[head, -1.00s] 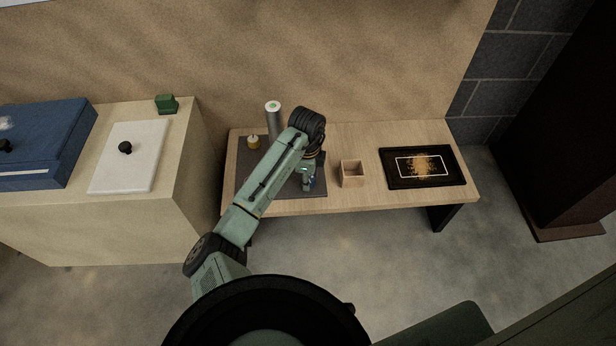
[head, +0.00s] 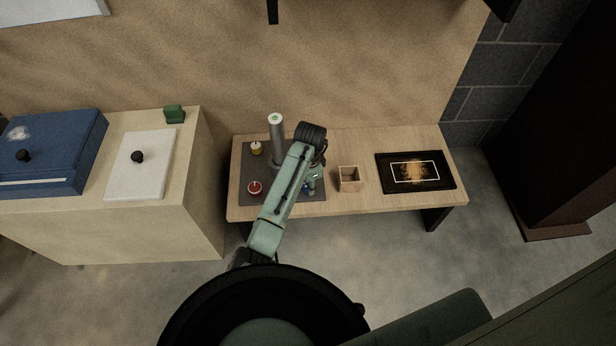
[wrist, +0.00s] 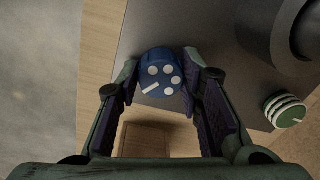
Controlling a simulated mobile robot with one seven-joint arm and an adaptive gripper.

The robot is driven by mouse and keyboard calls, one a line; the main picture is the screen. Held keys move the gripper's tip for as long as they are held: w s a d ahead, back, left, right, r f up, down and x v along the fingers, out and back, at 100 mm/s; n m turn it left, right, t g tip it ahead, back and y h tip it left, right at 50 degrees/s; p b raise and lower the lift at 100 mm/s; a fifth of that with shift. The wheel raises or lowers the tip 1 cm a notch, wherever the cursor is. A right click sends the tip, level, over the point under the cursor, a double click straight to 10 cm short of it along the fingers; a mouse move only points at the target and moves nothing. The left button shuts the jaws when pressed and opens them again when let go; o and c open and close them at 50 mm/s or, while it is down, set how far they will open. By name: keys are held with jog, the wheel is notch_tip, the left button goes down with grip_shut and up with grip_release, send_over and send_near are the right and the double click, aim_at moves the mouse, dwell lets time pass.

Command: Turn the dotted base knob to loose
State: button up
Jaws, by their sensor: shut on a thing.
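The dotted base knob (wrist: 162,77) is blue, with white dots and a short white line on its top. It sits at the edge of a dark grey base plate (head: 247,170). My gripper (wrist: 161,84) is closed around it, one finger on each side, in the wrist view. In the head view my gripper (head: 311,184) is low over the plate's front right, and the knob shows only as a speck of blue. A grey post (head: 277,132) with a green-marked top stands on the plate.
A red-topped knob (head: 255,187) and a cream knob (head: 256,148) are on the plate's left. A green-and-white ribbed knob (wrist: 285,110) is right of my gripper. An open wooden box (head: 349,183) and a black tray (head: 447,183) stand to the right on the bench.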

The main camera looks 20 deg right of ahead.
jog(key=n+p, duration=0.2)
jog(key=n, duration=0.1)
jog(key=n+p, duration=0.2)
jog(key=n, duration=0.1)
jog(key=shift+s+d+r+p, duration=0.1)
jog(key=shift+s+r+p, duration=0.05)
jog(key=shift+p, duration=0.25)
jog(key=n+p, duration=0.2)
jog(key=n, duration=0.4)
jog(key=shift+n+y+p, duration=0.3)
jog(key=shift+n, duration=0.1)
jog(key=n+p, duration=0.1)
jog(key=n, duration=0.5)
jog(key=shift+g, duration=0.4)
jog(key=n+p, duration=0.1)
jog(key=n, duration=0.5)
jog(key=shift+w, duration=0.2)
jog(key=shift+n, duration=0.4)
jog(key=o, duration=1.2)
jog(key=shift+c, duration=0.2)
